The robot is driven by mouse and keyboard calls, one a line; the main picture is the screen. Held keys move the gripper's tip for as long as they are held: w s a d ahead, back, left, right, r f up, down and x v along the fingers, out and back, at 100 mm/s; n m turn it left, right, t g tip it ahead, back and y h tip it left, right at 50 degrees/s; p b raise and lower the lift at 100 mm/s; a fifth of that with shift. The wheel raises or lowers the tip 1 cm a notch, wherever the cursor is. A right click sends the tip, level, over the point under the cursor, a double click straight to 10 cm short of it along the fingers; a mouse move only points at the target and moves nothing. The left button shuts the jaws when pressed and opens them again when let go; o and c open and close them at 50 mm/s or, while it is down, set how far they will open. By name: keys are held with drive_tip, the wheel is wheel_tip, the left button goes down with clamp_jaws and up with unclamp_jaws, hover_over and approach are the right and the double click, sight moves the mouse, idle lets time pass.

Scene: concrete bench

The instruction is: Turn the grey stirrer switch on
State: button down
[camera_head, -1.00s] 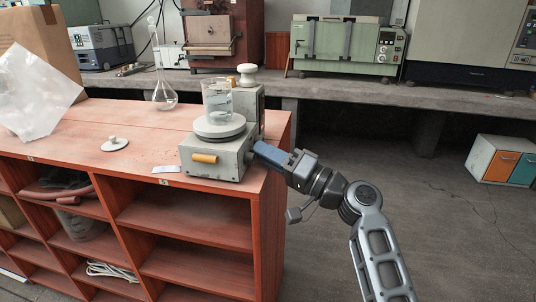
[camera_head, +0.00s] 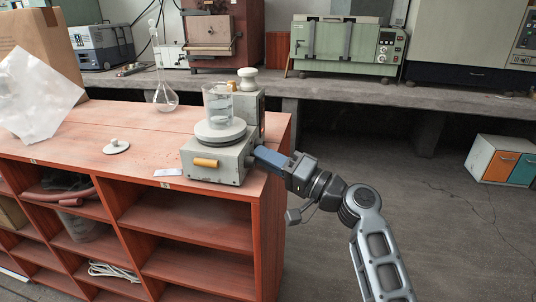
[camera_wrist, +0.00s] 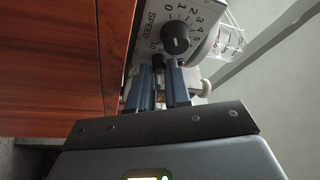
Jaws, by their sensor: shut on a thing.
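The grey stirrer (camera_head: 217,158) stands on the red-brown shelf unit near its right end. A glass beaker with clear liquid (camera_head: 217,103) stands on its round plate. My gripper (camera_head: 258,155) reaches it from the right, its blue fingers against the stirrer's right side. In the wrist view, this side carries a black speed dial (camera_wrist: 176,38) with numbers. My gripper (camera_wrist: 159,66) is there just below the dial, shut on a small part that I take to be the grey switch. The fingers largely hide that part, so its position cannot be told.
A white knobbed lid (camera_head: 117,146) and a round flask (camera_head: 165,98) stand on the shelf unit (camera_head: 90,120). The concrete bench (camera_head: 400,93) behind holds several instruments.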

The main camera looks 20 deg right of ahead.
drive_tip(key=m+h+p, duration=0.1)
drive_tip(key=m+p, duration=0.1)
drive_tip(key=p, duration=0.1)
drive_tip(key=r+m+g+p, duration=0.1)
drive_tip(key=m+p, duration=0.1)
drive_tip(key=p, duration=0.2)
drive_tip(key=shift+s+m+h, duration=0.1)
drive_tip(key=shift+m+h, duration=0.3)
drive_tip(key=m+p, duration=0.1)
drive_tip(key=p, duration=0.2)
drive_tip(key=shift+f+m+g, duration=0.1)
drive_tip(key=shift+m+g, duration=0.2)
drive_tip(key=shift+f+m+p, duration=0.1)
drive_tip(key=shift+m+p, duration=0.2)
drive_tip(key=shift+p, duration=0.2)
drive_tip(key=shift+f, duration=0.1)
drive_tip(key=c, duration=1.4)
unclamp_jaws()
drive_tip(key=shift+o, duration=0.2)
drive_tip(key=v, duration=0.7)
drive_tip(key=shift+s+d+b, duration=0.2)
drive_tip(key=shift+s+b, duration=0.1)
